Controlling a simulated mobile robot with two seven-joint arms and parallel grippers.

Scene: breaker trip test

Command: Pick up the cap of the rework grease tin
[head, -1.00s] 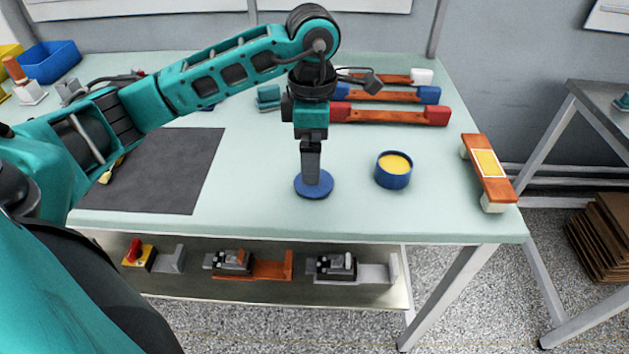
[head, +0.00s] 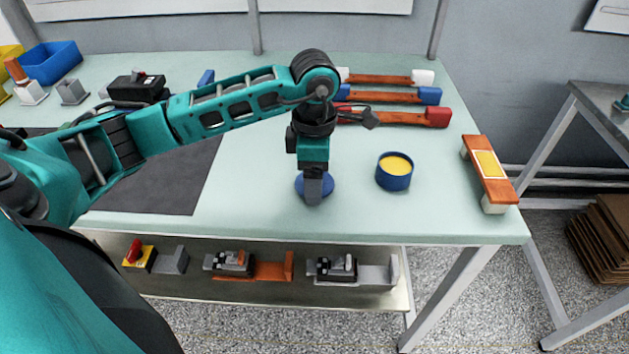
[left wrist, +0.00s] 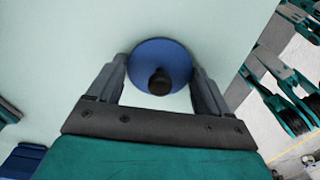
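The cap is a flat blue disc (head: 327,183) lying on the bench, partly hidden by my left gripper in the head view. In the left wrist view the cap (left wrist: 147,55) shows a black knob (left wrist: 160,83) at its middle. My left gripper (head: 313,199) points down over the cap. In the left wrist view my left gripper (left wrist: 162,72) is open, one finger on each side of the cap; I cannot tell whether they touch it. The open blue grease tin (head: 394,182), with yellow grease inside, stands right of the cap. My right gripper is not in view.
An orange bar with a yellow label (head: 487,170) lies at the bench's right end. Several orange bars with coloured ends (head: 395,116) lie behind. A dark mat (head: 165,185) covers the left. A lower shelf (head: 200,283) holds devices. The bench front between cap and edge is clear.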

